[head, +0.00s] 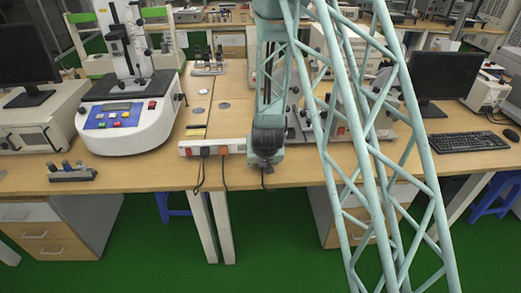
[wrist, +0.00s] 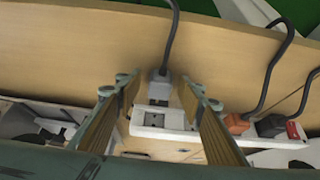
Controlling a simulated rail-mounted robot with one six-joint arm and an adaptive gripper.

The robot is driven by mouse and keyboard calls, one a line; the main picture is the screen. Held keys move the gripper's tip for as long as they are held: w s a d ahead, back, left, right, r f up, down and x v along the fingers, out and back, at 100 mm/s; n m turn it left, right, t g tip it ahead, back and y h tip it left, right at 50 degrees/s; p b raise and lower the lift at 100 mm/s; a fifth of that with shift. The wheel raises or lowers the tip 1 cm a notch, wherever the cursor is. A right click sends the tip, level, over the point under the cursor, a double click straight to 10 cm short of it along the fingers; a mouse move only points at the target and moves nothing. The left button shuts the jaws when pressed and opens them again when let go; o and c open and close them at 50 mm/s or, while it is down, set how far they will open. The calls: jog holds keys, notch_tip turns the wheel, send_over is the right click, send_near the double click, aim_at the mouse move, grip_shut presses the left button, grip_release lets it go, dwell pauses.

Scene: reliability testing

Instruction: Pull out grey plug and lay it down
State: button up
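The grey plug (wrist: 159,77) sits at one end of the white power strip (wrist: 178,133), with its dark cable running over the table's front edge. My gripper (wrist: 160,84) is open, with one finger on each side of the plug and gaps visible between. In the head view my gripper (head: 264,163) is low over the right end of the power strip (head: 237,147) and hides the plug. Only a bit of cable shows below it. An orange plug (wrist: 237,123) and a black plug (wrist: 271,126) are also in the strip.
A red switch (wrist: 293,131) is at the strip's other end. A white and blue test machine (head: 127,118) stands to the left, and a small dark fixture (head: 72,173) lies at the front left. Bare tabletop (head: 140,172) lies left of the strip.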

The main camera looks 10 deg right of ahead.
jog(key=shift+r, duration=0.1)
jog(key=v, duration=1.1)
jog(key=shift+s+r, duration=0.25)
jog(key=shift+r, duration=0.05)
dwell(0.3)
dwell(0.8)
jog(key=shift+r, duration=0.1)
jog(key=s+a+r+n+g+y, duration=0.1)
jog(key=s+r, duration=0.7)
jog(key=r, duration=0.2)
jog(key=s+a+r+y, duration=0.1)
jog(key=s+a+r, duration=0.1)
jog(key=s+r, duration=0.75)
jog(key=s+d+r, duration=0.1)
jog(key=s+r, duration=0.3)
jog(key=s, duration=0.4)
jog(key=s+d+r+g, duration=0.1)
jog(key=s+d+r, duration=0.1)
jog(key=s, duration=0.7)
jog(key=s+d+r+n, duration=0.1)
jog(key=s+r, duration=0.4)
jog(key=s, duration=0.3)
jog(key=shift+s+d+r+h, duration=0.25)
jog(key=shift+s+r+h, duration=0.05)
jog(key=shift+s+h, duration=0.1)
